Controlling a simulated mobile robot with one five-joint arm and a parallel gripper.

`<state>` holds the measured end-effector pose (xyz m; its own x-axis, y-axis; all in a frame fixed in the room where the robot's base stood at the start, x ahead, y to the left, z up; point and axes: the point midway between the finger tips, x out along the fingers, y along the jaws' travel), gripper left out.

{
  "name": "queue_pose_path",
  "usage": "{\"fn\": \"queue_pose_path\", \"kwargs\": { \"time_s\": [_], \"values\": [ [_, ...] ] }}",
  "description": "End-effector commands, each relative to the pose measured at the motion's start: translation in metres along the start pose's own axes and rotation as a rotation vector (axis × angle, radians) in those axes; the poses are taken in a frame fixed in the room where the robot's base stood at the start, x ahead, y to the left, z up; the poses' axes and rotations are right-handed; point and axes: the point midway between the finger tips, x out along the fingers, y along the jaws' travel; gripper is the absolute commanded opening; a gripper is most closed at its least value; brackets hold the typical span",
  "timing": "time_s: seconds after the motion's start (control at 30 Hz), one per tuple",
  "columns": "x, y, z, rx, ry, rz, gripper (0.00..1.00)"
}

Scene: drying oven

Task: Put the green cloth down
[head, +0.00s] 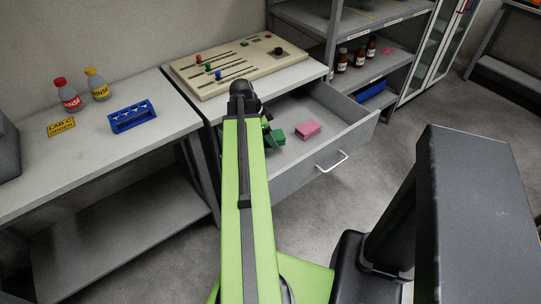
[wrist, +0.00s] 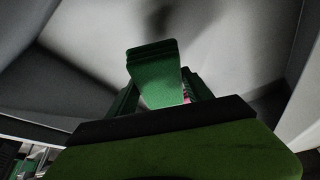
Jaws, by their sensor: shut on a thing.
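The green cloth (wrist: 153,70) is a folded block between the two green fingers of my gripper (wrist: 161,90) in the wrist view. My gripper is shut on it. In the head view the green cloth (head: 277,137) shows just right of my arm, inside the open drawer (head: 325,106). My arm hides most of the gripper there. I cannot tell whether the cloth touches the drawer floor.
A pink cloth (head: 308,129) lies in the drawer, right of the green one. The drawer's walls and front with its handle (head: 331,162) surround them. A control panel (head: 227,65) sits on the bench above. A blue rack (head: 133,117) and two bottles stand on the left bench.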

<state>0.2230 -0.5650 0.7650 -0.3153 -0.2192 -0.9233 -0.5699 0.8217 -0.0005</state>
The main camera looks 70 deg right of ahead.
Motion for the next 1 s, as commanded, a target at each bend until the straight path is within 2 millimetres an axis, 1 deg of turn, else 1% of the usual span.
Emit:
{"fn": "queue_pose_path", "kwargs": {
  "time_s": [0.03,0.1,0.27,0.37,0.5,0.57,0.77,0.93,0.97,1.0],
  "values": [
    [0.021,0.0,0.009,0.0,0.0,0.0,0.26],
    [0.028,0.0,0.012,0.0,0.0,0.0,0.26],
    [0.027,0.0,0.012,-0.001,0.0,0.0,0.26],
    [0.039,0.0,0.017,-0.001,0.0,-0.001,0.26],
    [0.061,0.0,0.026,-0.001,0.0,-0.001,0.26],
    [0.063,0.0,0.027,-0.001,0.0,-0.001,0.26],
    [0.059,0.0,0.025,-0.002,0.0,-0.001,0.26],
    [0.064,0.0,0.028,-0.002,0.0,-0.001,0.26],
    [0.062,0.0,0.027,-0.002,0.0,-0.001,0.62],
    [0.062,0.0,0.027,-0.002,-0.001,-0.001,0.68]
  ]
}}
